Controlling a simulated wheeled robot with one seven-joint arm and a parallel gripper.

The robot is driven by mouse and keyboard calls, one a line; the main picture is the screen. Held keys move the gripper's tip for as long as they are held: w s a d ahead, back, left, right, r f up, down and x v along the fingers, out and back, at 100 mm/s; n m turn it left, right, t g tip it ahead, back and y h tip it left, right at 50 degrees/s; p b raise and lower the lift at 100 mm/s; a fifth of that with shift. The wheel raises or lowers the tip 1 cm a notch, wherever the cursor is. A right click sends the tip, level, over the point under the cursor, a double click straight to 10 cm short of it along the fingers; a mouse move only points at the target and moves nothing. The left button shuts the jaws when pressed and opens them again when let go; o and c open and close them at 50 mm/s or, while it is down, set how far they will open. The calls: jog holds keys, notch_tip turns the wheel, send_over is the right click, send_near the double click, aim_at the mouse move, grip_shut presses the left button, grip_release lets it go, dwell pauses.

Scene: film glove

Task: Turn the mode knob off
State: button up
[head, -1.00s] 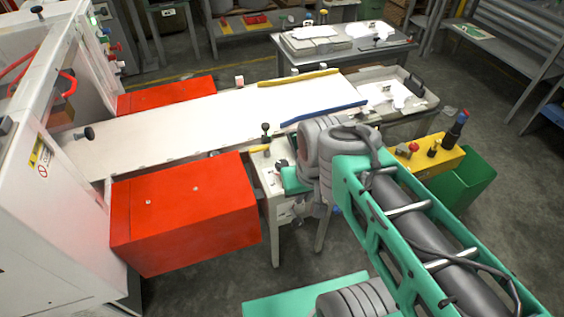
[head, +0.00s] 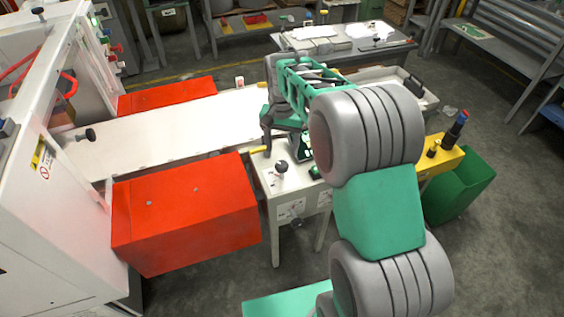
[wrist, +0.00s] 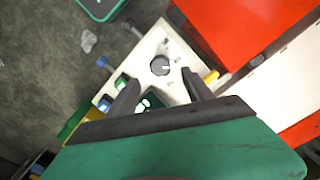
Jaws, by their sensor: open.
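The mode knob (wrist: 160,66) is a round dark-grey dial with a pale pointer mark, on a white control panel (wrist: 143,52). In the wrist view its mark points to the right, and small labels around it are too small to read. In the head view the knob (head: 281,166) stands near the left side of the panel top. My gripper (wrist: 160,78) is open and empty, its two dark fingers spread above the panel. The knob appears just beyond the fingertips and between their lines, with no visible contact. The arm hides part of the panel in the head view.
Green and blue buttons (wrist: 104,105) sit beside the left finger. A red box (head: 190,215) stands left of the panel, beside the white conveyor table (head: 160,128). A yellow control box (head: 446,160) and green bin (head: 462,185) stand to the right.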

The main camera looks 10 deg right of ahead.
aim_at(282, 164)
notch_tip(282, 164, down, 7)
jog(key=shift+f+p, duration=0.2)
jog(key=shift+p, duration=0.15)
jog(key=shift+c, duration=0.2)
grip_shut()
dwell(0.3)
jog(key=shift+n, duration=0.5)
jog(key=n, duration=0.4)
jog(key=shift+n+b, duration=0.3)
jog(key=shift+b, duration=0.05)
jog(key=n, duration=0.6)
jog(key=shift+n, duration=0.3)
